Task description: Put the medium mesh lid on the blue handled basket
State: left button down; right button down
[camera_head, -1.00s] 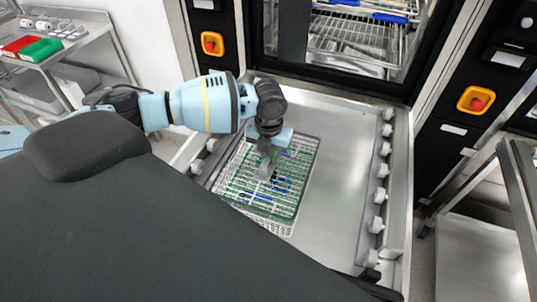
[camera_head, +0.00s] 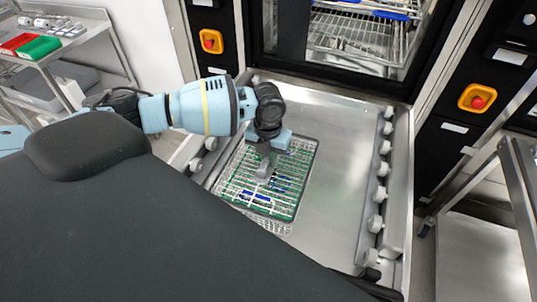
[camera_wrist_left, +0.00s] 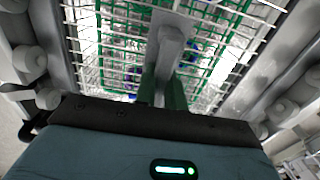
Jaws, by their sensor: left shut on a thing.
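The medium mesh lid (camera_head: 292,146) is a wire grid with a dark rim, lying flat over a basket. My left gripper (camera_head: 265,172) is shut on the lid near its middle. In the left wrist view the gripper fingers (camera_wrist_left: 168,75) reach down to the white wires of the lid (camera_wrist_left: 118,45). The basket (camera_head: 275,226) is a light mesh basket on the steel loading tray; blue and green parts show through the grid. The lid hides most of the basket, and I cannot tell whether the lid touches its rim. My right gripper is not in view.
The steel loading tray (camera_head: 340,180) has free room to the right of the basket. Rollers (camera_head: 377,195) line its right side. The open washer (camera_head: 360,45) with racks is behind. A shelf with a red bin (camera_head: 17,43) and a green bin (camera_head: 40,47) is at the left.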

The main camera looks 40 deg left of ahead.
pick_arm(q)
jog(key=shift+f, duration=0.6)
jog(key=c, duration=1.4)
grip_release()
